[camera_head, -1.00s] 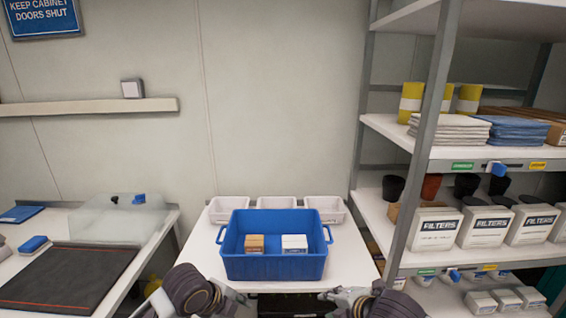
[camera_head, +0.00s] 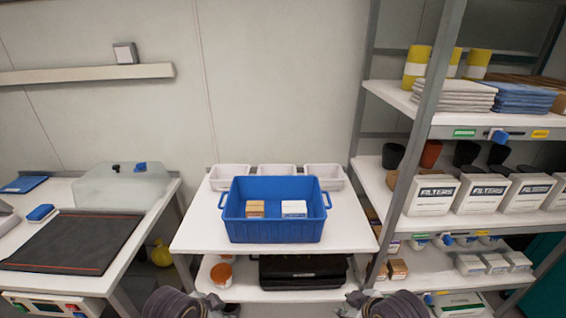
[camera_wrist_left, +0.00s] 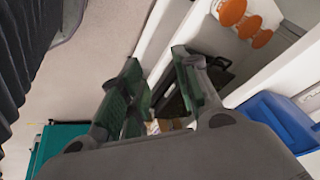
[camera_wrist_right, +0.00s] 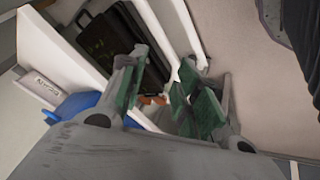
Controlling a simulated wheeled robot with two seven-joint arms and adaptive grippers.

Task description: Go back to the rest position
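My left gripper (camera_wrist_left: 158,88) is open in the left wrist view, with its green-padded fingers apart and nothing between them. My right gripper (camera_wrist_right: 165,90) is open and empty in the right wrist view. In the head view both arms are low at the bottom edge, in front of the white table (camera_head: 195,238), and the grippers are mostly cut off. The blue crate (camera_head: 275,233) stands on the table, clear of both grippers. It holds a brown box (camera_head: 255,209) and a white box (camera_head: 294,209).
White bins (camera_head: 276,171) stand behind the crate. A lower shelf (camera_head: 245,287) holds a black case (camera_head: 303,270) and an orange-lidded tub (camera_head: 221,275). A stocked rack (camera_head: 420,115) stands right. A bench with a dark mat (camera_head: 70,243) stands left. Floor shows between bench and table.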

